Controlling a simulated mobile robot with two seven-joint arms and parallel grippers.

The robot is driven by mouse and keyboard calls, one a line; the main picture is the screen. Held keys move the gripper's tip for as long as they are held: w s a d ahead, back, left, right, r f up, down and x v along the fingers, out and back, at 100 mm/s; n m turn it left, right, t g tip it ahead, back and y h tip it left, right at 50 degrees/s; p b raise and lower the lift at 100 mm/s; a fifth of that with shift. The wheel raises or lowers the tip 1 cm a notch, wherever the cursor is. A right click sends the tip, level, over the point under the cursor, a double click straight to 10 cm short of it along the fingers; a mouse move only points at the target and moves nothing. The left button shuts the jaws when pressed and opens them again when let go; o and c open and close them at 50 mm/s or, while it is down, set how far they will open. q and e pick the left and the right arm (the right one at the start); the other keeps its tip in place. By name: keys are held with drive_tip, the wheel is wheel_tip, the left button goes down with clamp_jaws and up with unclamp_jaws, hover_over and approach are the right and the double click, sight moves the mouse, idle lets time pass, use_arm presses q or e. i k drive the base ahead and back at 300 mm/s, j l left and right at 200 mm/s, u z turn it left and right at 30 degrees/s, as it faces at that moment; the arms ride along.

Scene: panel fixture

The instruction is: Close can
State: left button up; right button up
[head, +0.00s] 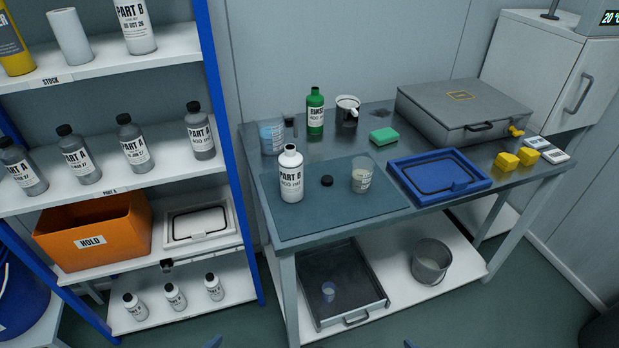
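A white bottle labelled PART B (291,176) stands upright on the dark mat on the metal table. Its neck is bare, with no cap on it. A small black cap (327,181) lies on the mat to the right of the bottle, apart from it. A clear cup with pale contents (361,179) stands right of the cap. Only small blue-grey tips, which look like parts of my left gripper (214,342) and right gripper (409,343), show at the bottom edge. Both are well below and away from the bottle and cap; their fingers are mostly out of frame.
The mat (300,222) is clear in front of the bottle. Behind stand a blue-labelled tub (272,136), a green bottle (315,112) and a white-rimmed dark cup (347,112). A blue tray (438,175) and grey case (465,108) lie right. A blue-framed shelf (228,150) stands left.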

sight(291, 162)
drive_tip(key=i+j, duration=0.1)
drive_tip(key=j, duration=0.3)
drive_tip(key=i+j, duration=0.15)
drive_tip(key=j, duration=0.2)
drive_tip(key=i+j, duration=0.1)
drive_tip(key=j, duration=0.3)
drive_tip(key=i+j+z, duration=0.1)
drive_tip(key=j, duration=0.25)
